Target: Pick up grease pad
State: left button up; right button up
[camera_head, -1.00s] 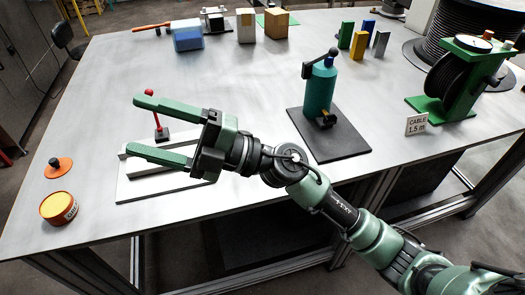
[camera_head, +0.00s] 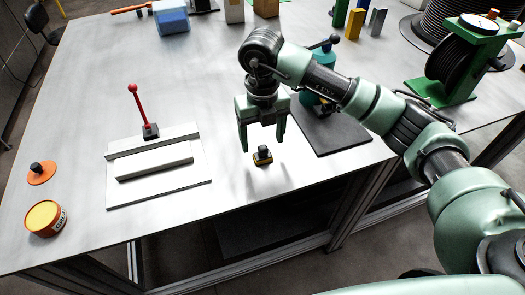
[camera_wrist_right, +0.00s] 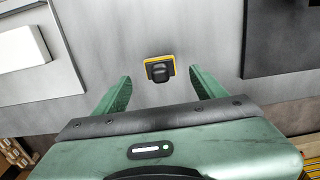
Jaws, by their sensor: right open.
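The grease pad (camera_head: 262,160), a small yellow pad with a black knob on top, lies on the grey table near its front edge. It also shows in the right wrist view (camera_wrist_right: 159,68), between and just beyond the fingertips. My right gripper (camera_head: 262,144) is open and empty, fingers pointing down above the pad with one on each side. Its fingers also show in the right wrist view (camera_wrist_right: 160,82). I see no contact with the pad. An open orange grease can (camera_head: 45,217) with yellow contents stands at the front left. My left gripper is not in view.
A white plate (camera_head: 158,190) with a stepped block and a red lever (camera_head: 136,104) lies left of the pad. An orange lid (camera_head: 41,173) lies near the can.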

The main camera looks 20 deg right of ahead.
notch_tip(320, 180, down, 4)
jog(key=shift+s+r+p, duration=0.1)
jog(key=shift+s+p, duration=0.05)
jog(key=shift+p, duration=0.6)
jog(key=shift+f, duration=0.4)
jog(key=c, duration=1.4)
jog(key=shift+c, duration=0.2)
notch_tip(320, 180, up, 10)
jog(key=shift+r+b, duration=0.25)
jog(key=shift+b, duration=0.95)
notch_tip(320, 180, up, 10)
send_over(263, 147)
jog(key=shift+f, duration=0.2)
